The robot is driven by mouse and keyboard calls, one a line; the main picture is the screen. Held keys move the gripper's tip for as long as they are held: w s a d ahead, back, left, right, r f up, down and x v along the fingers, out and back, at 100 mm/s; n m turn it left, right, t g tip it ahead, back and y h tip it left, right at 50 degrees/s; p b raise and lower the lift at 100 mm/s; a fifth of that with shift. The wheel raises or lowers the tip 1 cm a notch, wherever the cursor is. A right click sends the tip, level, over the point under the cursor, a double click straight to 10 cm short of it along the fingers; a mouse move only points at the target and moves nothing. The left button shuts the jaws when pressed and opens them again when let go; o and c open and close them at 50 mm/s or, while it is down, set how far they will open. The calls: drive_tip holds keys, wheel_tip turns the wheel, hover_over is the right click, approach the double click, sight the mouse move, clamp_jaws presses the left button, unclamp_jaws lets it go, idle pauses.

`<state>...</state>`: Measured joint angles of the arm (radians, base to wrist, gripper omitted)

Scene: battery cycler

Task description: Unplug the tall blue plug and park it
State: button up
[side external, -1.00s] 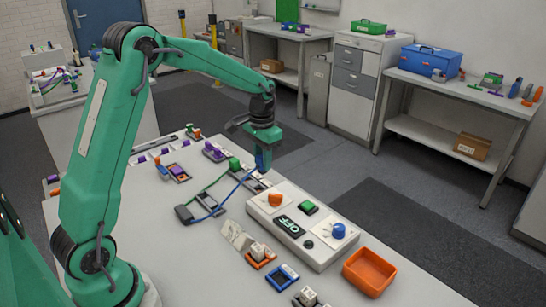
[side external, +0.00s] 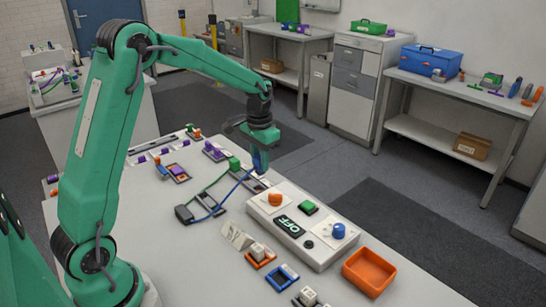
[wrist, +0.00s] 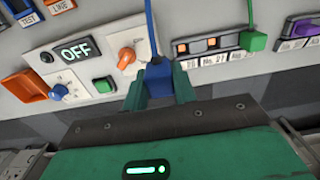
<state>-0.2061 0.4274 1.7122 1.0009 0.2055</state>
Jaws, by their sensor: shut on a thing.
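My gripper (side external: 261,158) is shut on the blue plug (wrist: 160,78), which shows between the two fingers in the wrist view. In the side view my gripper is over the socket strip (side external: 252,184), just left of the control box. A blue cable (side external: 232,192) runs from the plug to a dark block (side external: 184,214). The strip also shows in the wrist view (wrist: 208,58), just right of the plug. A green plug (wrist: 253,38) sits at its far end. The fingers and plug hide what is directly under the plug; I cannot tell whether it touches the strip.
The control box (side external: 318,258) has an orange knob (side external: 275,199), a blue knob (side external: 338,230), a green button (side external: 309,208) and an OFF display (side external: 289,226). An orange tray (side external: 369,272) lies to its right. Small holders (side external: 282,277) stand in front. Other sockets (side external: 176,172) line the back left.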

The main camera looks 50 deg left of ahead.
drive_tip(key=s+a+f, duration=0.1)
drive_tip(key=s+a, duration=0.1)
drive_tip(key=s, duration=0.4)
drive_tip(key=s+a+f, duration=0.2)
drive_tip(key=s+a, duration=0.1)
drive_tip(key=s, duration=0.3)
drive_tip(key=shift+s+f, duration=0.25)
drive_tip(key=shift+s, duration=0.05)
drive_tip(key=shift+a+f, duration=0.1)
drive_tip(key=shift+f, duration=0.1)
drive_tip(key=shift+f, duration=3.1)
drive_tip(key=shift+f, duration=0.25)
drive_tip(key=o, duration=1.1)
drive_tip(key=shift+c, duration=0.2)
drive_tip(key=shift+r, duration=0.15)
